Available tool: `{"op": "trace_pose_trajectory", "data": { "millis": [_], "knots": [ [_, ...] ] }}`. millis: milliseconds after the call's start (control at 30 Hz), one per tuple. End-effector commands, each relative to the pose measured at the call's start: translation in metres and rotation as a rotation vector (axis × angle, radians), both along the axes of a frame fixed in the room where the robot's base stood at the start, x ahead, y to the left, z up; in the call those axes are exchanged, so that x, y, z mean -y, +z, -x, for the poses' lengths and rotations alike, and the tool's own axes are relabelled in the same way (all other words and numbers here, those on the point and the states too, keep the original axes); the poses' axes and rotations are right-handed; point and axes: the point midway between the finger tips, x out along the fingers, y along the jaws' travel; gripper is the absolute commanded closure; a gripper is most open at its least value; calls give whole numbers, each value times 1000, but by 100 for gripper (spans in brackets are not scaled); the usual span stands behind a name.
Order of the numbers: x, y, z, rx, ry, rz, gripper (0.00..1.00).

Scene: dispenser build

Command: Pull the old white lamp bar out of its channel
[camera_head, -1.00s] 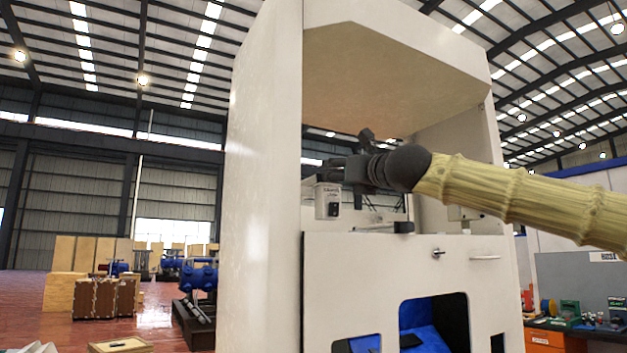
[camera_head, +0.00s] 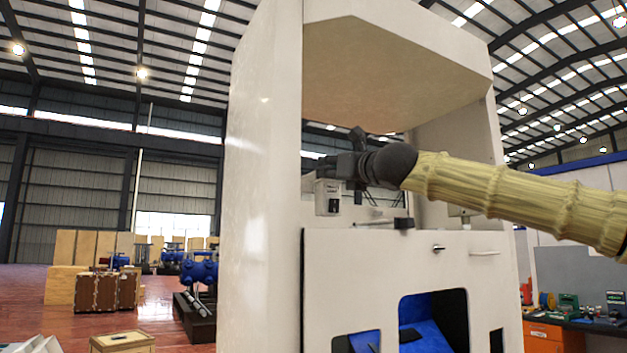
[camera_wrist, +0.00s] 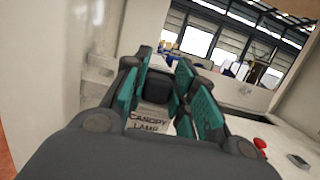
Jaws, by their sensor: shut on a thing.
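My gripper (camera_head: 333,168) reaches into the open upper bay of the white cabinet (camera_head: 262,190), above its front panel. In the wrist view my gripper (camera_wrist: 160,76) has teal-padded fingers closed around a pale piece, taken as the white lamp bar (camera_wrist: 160,62), with a dark block (camera_wrist: 155,88) also between them. Fingers and palm hide most of the bar and its channel. A label reading "CANOPY LAMP" (camera_wrist: 148,122) shows beneath the fingers. In the head view a small white labelled box (camera_head: 328,196) with a dark part sits just below my gripper.
The canopy (camera_head: 400,75) of the cabinet overhangs my arm, and the side wall stands close on the left. A black part (camera_head: 403,223) lies on the front panel's top edge. A red button (camera_wrist: 260,143) is at right in the wrist view.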

Motion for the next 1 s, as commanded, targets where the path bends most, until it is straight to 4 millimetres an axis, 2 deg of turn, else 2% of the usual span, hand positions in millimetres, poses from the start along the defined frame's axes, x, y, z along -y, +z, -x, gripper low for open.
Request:
{"op": "trace_pose_trajectory", "data": {
  "millis": [33, 167, 1000],
  "knots": [
    [-1, -2, -2, -2, 0, 1, 77],
    [-1, -2, -2, -2, 0, 1, 100],
    [2, -3, 1, -4, -2, 2, 100]
  ]
}}
